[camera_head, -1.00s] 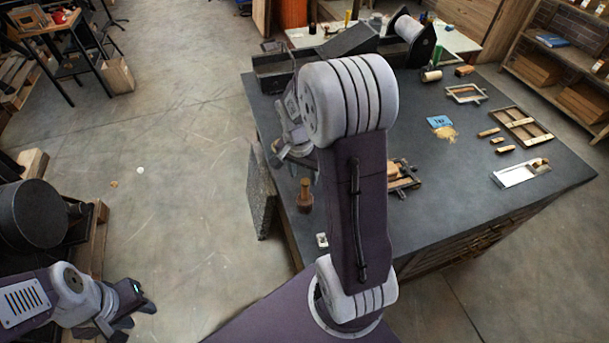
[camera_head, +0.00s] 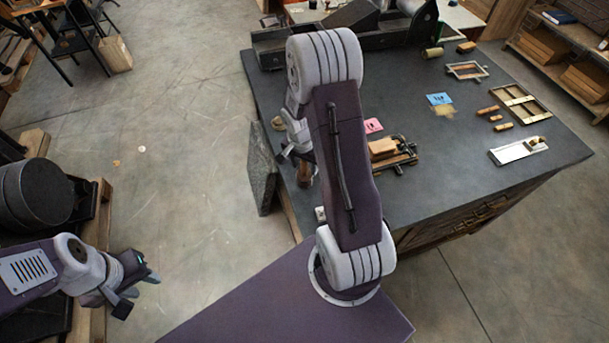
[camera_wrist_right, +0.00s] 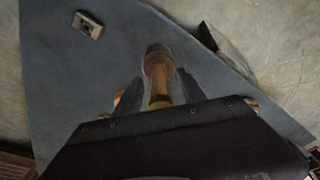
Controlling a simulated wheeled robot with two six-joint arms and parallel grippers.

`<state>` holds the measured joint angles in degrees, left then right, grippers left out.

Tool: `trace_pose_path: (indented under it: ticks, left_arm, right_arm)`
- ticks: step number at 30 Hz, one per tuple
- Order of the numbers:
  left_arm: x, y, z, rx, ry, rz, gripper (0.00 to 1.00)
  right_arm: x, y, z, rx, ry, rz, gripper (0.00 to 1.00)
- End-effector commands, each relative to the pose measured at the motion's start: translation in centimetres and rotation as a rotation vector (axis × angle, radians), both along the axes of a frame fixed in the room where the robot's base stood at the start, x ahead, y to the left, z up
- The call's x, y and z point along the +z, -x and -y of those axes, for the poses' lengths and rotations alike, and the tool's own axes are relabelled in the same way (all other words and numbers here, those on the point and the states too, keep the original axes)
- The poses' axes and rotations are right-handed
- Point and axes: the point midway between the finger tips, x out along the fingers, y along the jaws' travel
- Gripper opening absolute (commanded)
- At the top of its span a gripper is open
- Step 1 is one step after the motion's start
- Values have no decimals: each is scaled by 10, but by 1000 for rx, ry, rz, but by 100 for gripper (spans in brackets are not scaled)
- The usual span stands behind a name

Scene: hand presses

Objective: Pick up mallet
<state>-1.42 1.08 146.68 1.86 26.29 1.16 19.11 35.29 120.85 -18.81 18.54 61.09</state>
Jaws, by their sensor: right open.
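The wooden mallet (camera_head: 304,178) is at the near left edge of the dark workbench, partly hidden behind my right gripper (camera_head: 298,159) in the head view. In the right wrist view the mallet (camera_wrist_right: 157,63) shows its round brown end and a lighter shaft between the fingers of my right gripper (camera_wrist_right: 158,82). The fingers stand apart on either side of it, and I see no firm contact. My left gripper (camera_head: 139,291) is open and empty over the floor at the lower left.
A small metal block (camera_wrist_right: 88,24) lies near the mallet. A grey slab (camera_head: 262,170) leans against the bench's left side.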

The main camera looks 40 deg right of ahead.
Motion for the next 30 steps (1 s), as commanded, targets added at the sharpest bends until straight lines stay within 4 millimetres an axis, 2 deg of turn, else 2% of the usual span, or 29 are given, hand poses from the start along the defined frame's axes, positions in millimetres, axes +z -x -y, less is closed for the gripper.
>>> trace_pose_path:
  ticks: [3, 8, 9, 17, 20, 30]
  left_arm:
    - [0, 0, 0, 0, 0, 0, 36]
    - [0, 0, 0, 0, 0, 0, 36]
    - [0, 0, 0, 0, 0, 0, 36]
    - [0, 0, 0, 0, 0, 0, 36]
    - [0, 0, 0, 0, 0, 0, 36]
    - [-3, 0, 0, 0, 0, 0, 36]
  right_arm:
    - [0, 0, 0, 0, 1, 0, 48]
    - [0, 0, 0, 0, 1, 0, 3]
    - [0, 0, 0, 0, 1, 0, 0]
    - [1, 0, 0, 0, 0, 1, 0]
    - [10, -1, 1, 0, 3, 5, 0]
    - [85, -1, 1, 1, 2, 7, 0]
